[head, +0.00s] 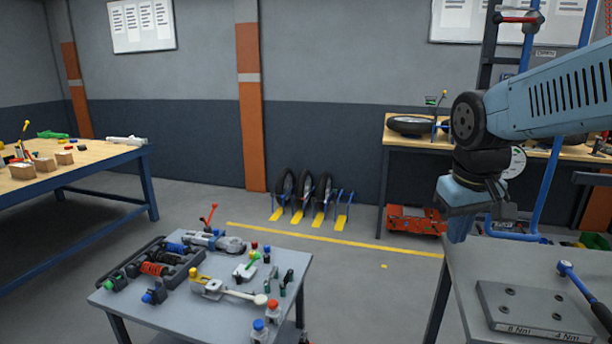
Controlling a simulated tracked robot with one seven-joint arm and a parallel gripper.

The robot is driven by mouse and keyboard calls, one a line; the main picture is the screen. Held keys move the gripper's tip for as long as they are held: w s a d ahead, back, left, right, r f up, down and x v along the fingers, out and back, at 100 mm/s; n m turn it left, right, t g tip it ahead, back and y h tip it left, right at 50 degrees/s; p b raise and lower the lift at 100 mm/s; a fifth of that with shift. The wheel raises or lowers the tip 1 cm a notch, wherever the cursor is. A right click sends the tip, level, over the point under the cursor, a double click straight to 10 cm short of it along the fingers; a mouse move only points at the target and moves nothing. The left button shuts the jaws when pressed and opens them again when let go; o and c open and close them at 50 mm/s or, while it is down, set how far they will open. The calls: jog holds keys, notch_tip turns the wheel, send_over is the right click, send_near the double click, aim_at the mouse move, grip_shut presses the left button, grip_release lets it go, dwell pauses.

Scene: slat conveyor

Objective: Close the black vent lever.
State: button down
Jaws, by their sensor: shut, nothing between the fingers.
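My gripper (460,228) hangs at the right with its fingers pointing down. It is shut and empty, at the left end of the grey bench on the right. I cannot make out a black vent lever for certain. The low grey table (222,322) holds several small fittings, some with coloured knobs and handles. Among them are a valve with a red handle (209,214), a fitting with a long pale lever (232,292) and small dark upright parts (287,277). My gripper is apart from all of these.
A wooden workbench (90,157) stands at the left. Wheels (303,188) stand by the back wall. Open floor lies between the low table and the wall.

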jog(key=s+a+r+m+t+y, duration=0.1)
jog(key=s+a+r+t, duration=0.1)
jog(key=s, duration=0.3)
jog(key=shift+a+t, duration=0.4)
jog(key=shift+a, duration=0.1)
jog(key=c, duration=1.8)
grip_release()
jog(key=shift+s+a+m, duration=0.1)
jog(key=shift+s+m, duration=0.05)
jog(key=shift+m, duration=0.15)
jog(key=o, duration=0.3)
jog(key=shift+o, duration=1.8)
jog(key=w+d+n+t+h, duration=0.1)
jog(key=w+d+t+h, duration=0.1)
jog(key=w+d, duration=0.6)
jog(key=shift+w+f+n, duration=0.15)
jog(key=shift+w+n, duration=0.25)
jog(key=shift+w, duration=0.15)
jog(key=w+d+f+n+t+h, duration=0.1)
jog(key=w+d+f+n+t, duration=0.15)
jog(key=w+d+n, duration=0.45)
jog(key=w+d+f+n+t, duration=0.2)
jog(key=w+d+n+t, duration=0.15)
jog(key=w+d, duration=0.45)
jog(key=s+d+f+n+t+y, duration=0.2)
jog(key=s+d+f+n+y, duration=0.25)
jog(key=f+n, duration=0.2)
jog(key=r+x, duration=0.1)
jog(key=x, duration=1.3)
jog(key=shift+w, duration=0.2)
